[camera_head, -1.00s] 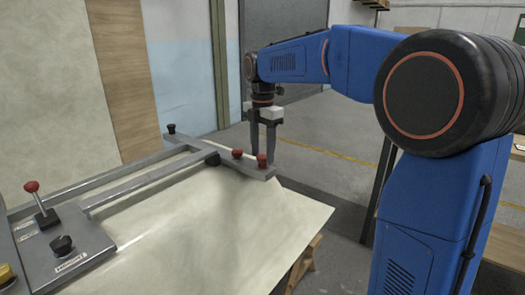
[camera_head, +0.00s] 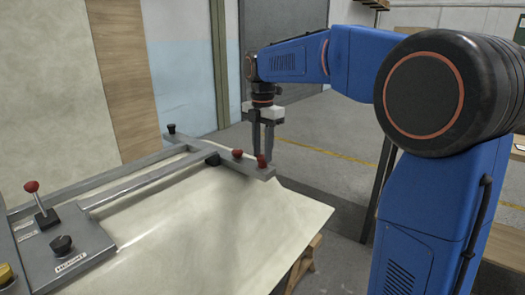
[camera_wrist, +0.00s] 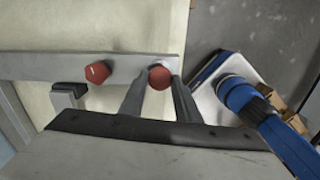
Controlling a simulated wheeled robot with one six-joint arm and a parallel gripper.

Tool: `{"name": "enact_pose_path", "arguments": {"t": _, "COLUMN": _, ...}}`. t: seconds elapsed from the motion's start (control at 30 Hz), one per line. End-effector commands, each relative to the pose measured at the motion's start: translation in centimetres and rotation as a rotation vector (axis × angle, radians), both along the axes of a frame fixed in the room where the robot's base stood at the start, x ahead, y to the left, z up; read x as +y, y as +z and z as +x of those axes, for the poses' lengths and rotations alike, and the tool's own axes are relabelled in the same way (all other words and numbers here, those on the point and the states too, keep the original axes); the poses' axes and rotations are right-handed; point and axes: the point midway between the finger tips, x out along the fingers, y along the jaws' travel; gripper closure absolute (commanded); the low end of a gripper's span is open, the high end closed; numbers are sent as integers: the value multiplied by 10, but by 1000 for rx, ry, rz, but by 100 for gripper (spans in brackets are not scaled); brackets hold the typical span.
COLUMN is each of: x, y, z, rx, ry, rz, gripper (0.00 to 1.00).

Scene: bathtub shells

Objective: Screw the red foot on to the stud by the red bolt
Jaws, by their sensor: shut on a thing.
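The red foot (camera_head: 262,162) is at the right end of the grey bar (camera_head: 224,164), over the table corner. It shows as a round red top in the wrist view (camera_wrist: 160,77). My gripper (camera_head: 262,152) points down and is shut on the red foot, its fingers (camera_wrist: 158,88) on either side of it. The red bolt (camera_head: 237,153) stands on the same bar just left of the foot, apart from my fingers; the wrist view shows it too (camera_wrist: 98,72). The stud is hidden, and I cannot tell how the foot sits on it.
A black knob (camera_head: 171,128) stands at the bar frame's far corner. A red-topped lever (camera_head: 32,187) and a black knob (camera_head: 61,245) are on the grey block at left. The pale shell surface (camera_head: 215,220) before the bar is clear.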

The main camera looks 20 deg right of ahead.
Motion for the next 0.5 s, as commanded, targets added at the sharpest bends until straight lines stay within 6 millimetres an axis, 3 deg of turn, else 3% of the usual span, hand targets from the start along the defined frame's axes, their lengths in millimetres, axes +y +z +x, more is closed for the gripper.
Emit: {"name": "enact_pose_path", "arguments": {"t": 0.5, "x": 0, "y": 0, "z": 0, "rx": 0, "ry": -519, "rz": 0, "gripper": 96}}
